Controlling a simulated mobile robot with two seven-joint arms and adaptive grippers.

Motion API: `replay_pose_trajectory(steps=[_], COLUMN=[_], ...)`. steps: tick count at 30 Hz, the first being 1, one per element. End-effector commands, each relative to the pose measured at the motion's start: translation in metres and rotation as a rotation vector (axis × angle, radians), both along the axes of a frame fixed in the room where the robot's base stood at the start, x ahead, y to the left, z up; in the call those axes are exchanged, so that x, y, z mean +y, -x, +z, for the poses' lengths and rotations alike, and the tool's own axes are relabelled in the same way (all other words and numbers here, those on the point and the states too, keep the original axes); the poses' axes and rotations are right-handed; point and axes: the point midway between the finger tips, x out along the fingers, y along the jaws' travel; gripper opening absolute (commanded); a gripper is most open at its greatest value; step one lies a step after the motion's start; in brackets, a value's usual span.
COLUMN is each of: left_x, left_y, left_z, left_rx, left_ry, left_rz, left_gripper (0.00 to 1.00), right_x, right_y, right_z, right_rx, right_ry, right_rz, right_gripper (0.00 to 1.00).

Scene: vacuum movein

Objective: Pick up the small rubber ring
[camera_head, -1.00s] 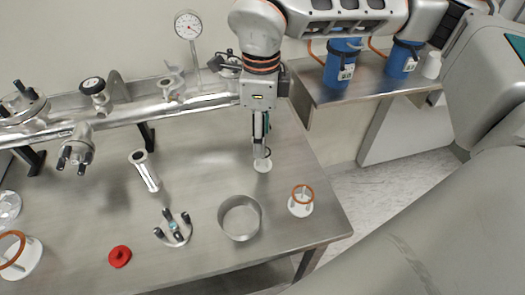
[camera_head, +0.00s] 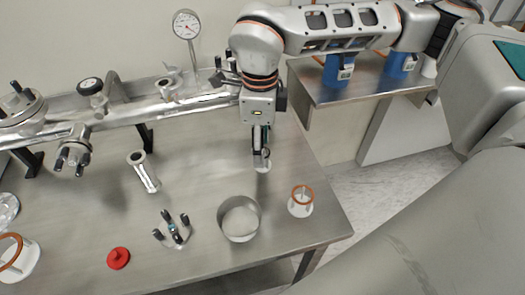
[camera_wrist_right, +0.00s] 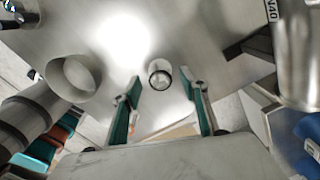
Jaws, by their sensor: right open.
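The small rubber ring (camera_wrist_right: 160,69) is dark and sits around the top of a short pale round stand (camera_wrist_right: 161,80) in the right wrist view. My right gripper (camera_wrist_right: 160,88) is open, with one green-padded finger on each side of the stand in that view. In the head view the right gripper (camera_head: 261,158) points down over the small white stand (camera_head: 263,165) near the table's right side. There its fingers largely hide the ring. I cannot tell whether the fingers touch it. My left gripper is not in view.
A metal pipe assembly (camera_head: 180,108) crosses the table behind the gripper. In front stand a hollow metal cylinder (camera_head: 239,235) and a larger orange ring (camera_head: 302,187) on a white stand. A three-armed clamp (camera_head: 172,232) and a red cap (camera_head: 118,258) lie further left.

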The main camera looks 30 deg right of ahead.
Motion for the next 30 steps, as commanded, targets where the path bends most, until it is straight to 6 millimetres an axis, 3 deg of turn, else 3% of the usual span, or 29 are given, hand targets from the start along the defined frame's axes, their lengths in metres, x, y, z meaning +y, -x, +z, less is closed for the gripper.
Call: replay_pose_trajectory(steps=[7, 11, 24, 30], left_x=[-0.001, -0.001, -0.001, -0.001], left_y=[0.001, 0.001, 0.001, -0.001], left_z=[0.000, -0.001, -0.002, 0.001], left_rx=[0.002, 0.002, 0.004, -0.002], left_ry=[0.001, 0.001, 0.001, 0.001], left_rz=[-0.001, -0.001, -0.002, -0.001], left_gripper=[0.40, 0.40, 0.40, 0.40], right_x=[0.000, 0.000, 0.001, 0.001], right_y=[0.000, 0.000, 0.001, 0.000], right_z=[-0.001, -0.001, 0.001, 0.020], right_rx=[0.000, 0.000, 0.002, -0.003], right_ry=[0.000, 0.000, -0.001, -0.001], right_rz=[0.000, 0.000, 0.001, 0.000], right_gripper=[0.44, 0.16, 0.16, 0.16])
